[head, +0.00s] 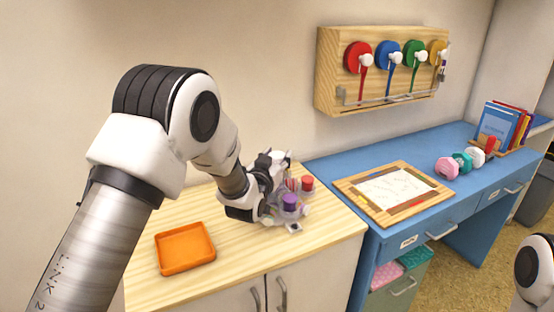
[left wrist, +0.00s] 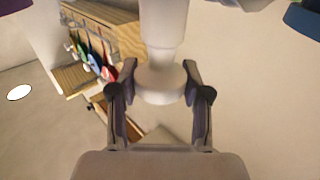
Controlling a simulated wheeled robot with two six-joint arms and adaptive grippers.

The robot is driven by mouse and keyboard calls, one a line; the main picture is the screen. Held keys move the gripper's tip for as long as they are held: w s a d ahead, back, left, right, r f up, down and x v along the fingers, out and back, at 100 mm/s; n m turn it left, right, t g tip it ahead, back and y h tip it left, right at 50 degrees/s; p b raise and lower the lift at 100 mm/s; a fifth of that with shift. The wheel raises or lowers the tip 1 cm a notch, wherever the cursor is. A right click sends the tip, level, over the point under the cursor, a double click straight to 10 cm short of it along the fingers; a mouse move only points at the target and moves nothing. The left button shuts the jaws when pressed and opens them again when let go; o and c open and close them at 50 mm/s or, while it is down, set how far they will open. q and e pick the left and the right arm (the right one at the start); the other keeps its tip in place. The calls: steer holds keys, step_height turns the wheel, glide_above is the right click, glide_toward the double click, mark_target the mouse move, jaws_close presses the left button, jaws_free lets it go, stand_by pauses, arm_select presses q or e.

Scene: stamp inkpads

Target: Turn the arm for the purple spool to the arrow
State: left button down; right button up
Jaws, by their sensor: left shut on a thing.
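The purple spool (head: 289,203) sits on a pale stand at the front of the wooden counter. A red spool (head: 307,184) is just behind it to the right. My left gripper (head: 272,168) is over the stand, its fingers partly hidden by its own wrist. In the left wrist view my left gripper (left wrist: 160,85) is shut on a white post with a round collar (left wrist: 160,30). A purple piece (left wrist: 13,5) and a blue piece (left wrist: 303,18) show at the top corners there. I cannot make out the arrow. My right gripper is out of view.
An orange tray (head: 186,249) lies left of the stand on the counter. A wooden rack (head: 333,65) with coloured discs hangs on the wall. A framed paper board (head: 390,190) and several coloured stamps lie on the blue desk (head: 350,157). The counter's front is clear.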

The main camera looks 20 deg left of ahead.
arm_select(q)
steer(key=shift+n+y, duration=0.4)
steer(key=shift+y, duration=0.2)
steer(key=c, duration=0.5)
jaws_free()
steer(key=s+d, duration=0.1)
steer(key=s, duration=1.1)
